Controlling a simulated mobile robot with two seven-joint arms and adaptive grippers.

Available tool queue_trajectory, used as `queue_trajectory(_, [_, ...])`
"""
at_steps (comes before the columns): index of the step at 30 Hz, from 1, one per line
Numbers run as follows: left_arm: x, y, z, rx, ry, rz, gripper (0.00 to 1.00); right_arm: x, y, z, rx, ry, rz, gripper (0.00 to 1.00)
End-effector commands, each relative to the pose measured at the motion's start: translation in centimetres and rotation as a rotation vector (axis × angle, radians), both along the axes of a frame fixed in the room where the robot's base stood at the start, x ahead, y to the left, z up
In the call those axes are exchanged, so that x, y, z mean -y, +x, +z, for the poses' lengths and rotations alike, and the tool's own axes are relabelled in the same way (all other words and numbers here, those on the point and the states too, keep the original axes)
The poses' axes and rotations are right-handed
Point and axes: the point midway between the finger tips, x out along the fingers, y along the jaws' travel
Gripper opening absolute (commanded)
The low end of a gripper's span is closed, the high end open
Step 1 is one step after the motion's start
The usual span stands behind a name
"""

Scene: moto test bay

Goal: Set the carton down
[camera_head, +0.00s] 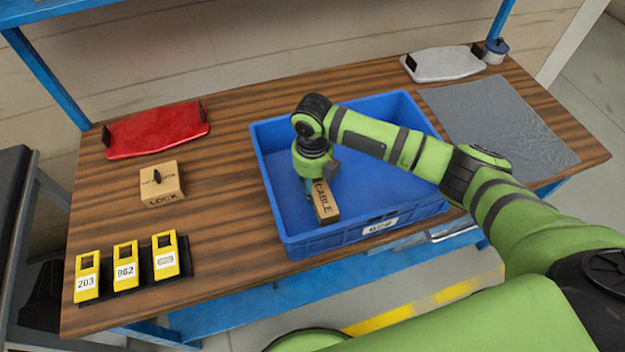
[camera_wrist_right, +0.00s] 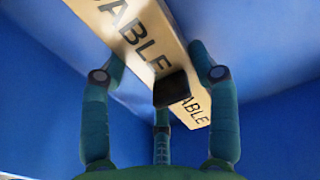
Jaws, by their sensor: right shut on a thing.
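A cardboard carton marked CABLE (camera_head: 325,203) is at my right gripper (camera_head: 312,188), inside the blue crate (camera_head: 345,236). In the right wrist view the carton (camera_wrist_right: 150,35) lies between the fingers of my right gripper (camera_wrist_right: 163,78), which is shut on it. The blue crate wall (camera_wrist_right: 265,40) fills the background there. Whether the carton touches the crate floor cannot be told. The upper end of the carton is hidden by the gripper in the head view. My left gripper is not in view.
A carton marked LOCK (camera_head: 161,184), a red tray (camera_head: 155,130) and several yellow numbered tags (camera_head: 125,265) are left of the crate. A grey mat (camera_head: 500,120), a light tray (camera_head: 445,64) and a small blue-lidded pot (camera_head: 495,51) are to the right.

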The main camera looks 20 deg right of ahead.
Motion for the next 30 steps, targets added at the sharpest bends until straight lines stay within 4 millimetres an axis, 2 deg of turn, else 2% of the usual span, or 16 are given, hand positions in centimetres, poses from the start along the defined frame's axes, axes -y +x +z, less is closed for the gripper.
queue_trajectory(3, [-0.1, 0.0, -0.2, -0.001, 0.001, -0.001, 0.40, 0.0, 0.0, -0.3, 0.000, 0.000, 0.000, 0.19])
queue_trajectory(4, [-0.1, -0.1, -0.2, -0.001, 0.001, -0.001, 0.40, 0.0, 0.0, -0.4, -0.001, 0.000, 0.000, 0.65])
queue_trajectory(5, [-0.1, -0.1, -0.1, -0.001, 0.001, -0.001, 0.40, 0.0, 0.0, -0.3, 0.000, 0.000, 0.000, 0.77])
queue_trajectory(6, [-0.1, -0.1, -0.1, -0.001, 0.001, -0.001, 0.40, 0.0, 0.0, -0.3, 0.000, 0.000, 0.000, 0.84])
queue_trajectory(16, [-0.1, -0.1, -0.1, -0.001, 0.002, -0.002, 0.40, 0.0, 0.0, -0.2, 0.000, 0.000, 0.000, 0.84])
queue_trajectory(20, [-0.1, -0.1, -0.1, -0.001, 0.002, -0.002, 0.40, 0.0, 0.1, 0.6, 0.003, 0.000, -0.001, 0.84])
queue_trajectory(23, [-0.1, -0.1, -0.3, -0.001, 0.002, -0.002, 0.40, 0.0, 0.1, 2.2, 0.003, 0.001, 0.001, 0.84])
queue_trajectory(30, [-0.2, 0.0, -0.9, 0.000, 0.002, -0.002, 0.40, 0.0, 0.1, 7.5, 0.005, 0.001, 0.000, 0.84])
